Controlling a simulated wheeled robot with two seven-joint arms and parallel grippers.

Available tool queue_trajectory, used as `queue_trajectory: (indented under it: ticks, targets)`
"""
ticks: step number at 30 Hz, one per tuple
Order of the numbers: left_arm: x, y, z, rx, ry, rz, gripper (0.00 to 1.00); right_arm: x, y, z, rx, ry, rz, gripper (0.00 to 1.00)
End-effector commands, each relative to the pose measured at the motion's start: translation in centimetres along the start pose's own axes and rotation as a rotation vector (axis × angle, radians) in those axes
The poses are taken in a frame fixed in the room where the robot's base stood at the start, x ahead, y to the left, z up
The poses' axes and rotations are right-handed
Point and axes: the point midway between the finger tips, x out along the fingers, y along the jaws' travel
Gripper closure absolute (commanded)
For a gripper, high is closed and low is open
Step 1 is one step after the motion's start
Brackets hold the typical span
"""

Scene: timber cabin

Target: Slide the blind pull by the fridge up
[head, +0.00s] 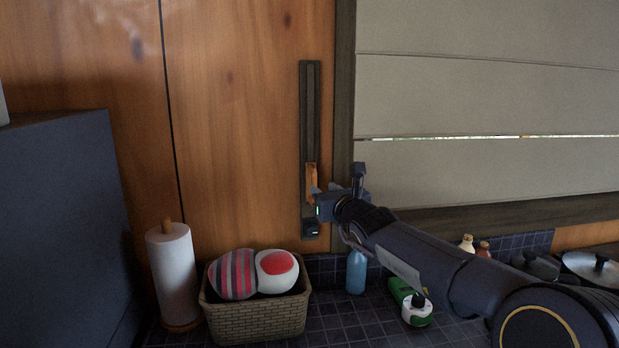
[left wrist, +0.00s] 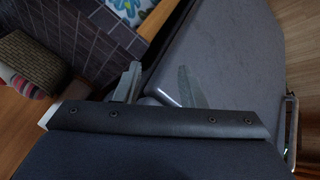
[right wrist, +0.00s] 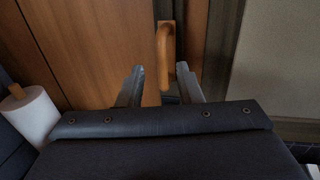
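The blind pull is an orange wooden handle (head: 311,180) low on a dark vertical track (head: 310,110) fixed to the timber wall beside the blind. My right gripper (head: 335,188) is just in front of the pull and partly covers it in the head view. In the right wrist view, the pull (right wrist: 166,60) stands ahead between the two fingers of my right gripper (right wrist: 160,72), which are apart with nothing gripped. Contact cannot be told. My left gripper (left wrist: 161,73) is open and empty in the left wrist view, above a grey surface, and is outside the head view.
A large dark fridge-like cabinet (head: 60,220) stands at the left. The blind (head: 480,90) covers the window at right.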

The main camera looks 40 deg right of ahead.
Motion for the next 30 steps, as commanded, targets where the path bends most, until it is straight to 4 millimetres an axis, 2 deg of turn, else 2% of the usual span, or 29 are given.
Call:
queue_trajectory:
  ticks: [5, 12, 16, 21, 28, 30]
  targets:
    - [-0.8, 0.3, -0.4, 0.000, 0.000, 0.000, 0.64, 1.6, -0.3, 0.1, 0.024, 0.008, -0.010, 0.68]
    - [-2.4, 1.1, -1.2, 0.000, 0.000, 0.000, 0.64, 5.5, -0.3, 0.2, 0.022, 0.006, -0.008, 0.68]
    - [-2.9, 1.3, -1.4, 0.000, 0.000, 0.000, 0.64, 7.0, -0.3, 0.1, 0.021, 0.005, -0.008, 0.68]
    - [-3.1, 1.4, -1.6, 0.000, 0.000, 0.000, 0.64, 7.9, -0.3, 0.0, 0.022, 0.003, -0.008, 0.68]
    - [-3.0, 1.4, -1.5, 0.000, 0.000, 0.000, 0.64, 7.9, -0.3, -0.1, 0.022, 0.002, -0.007, 0.68]
    - [-3.0, 1.4, -1.5, 0.000, 0.000, 0.000, 0.64, 7.9, -0.2, -0.1, 0.022, 0.002, -0.007, 0.77]
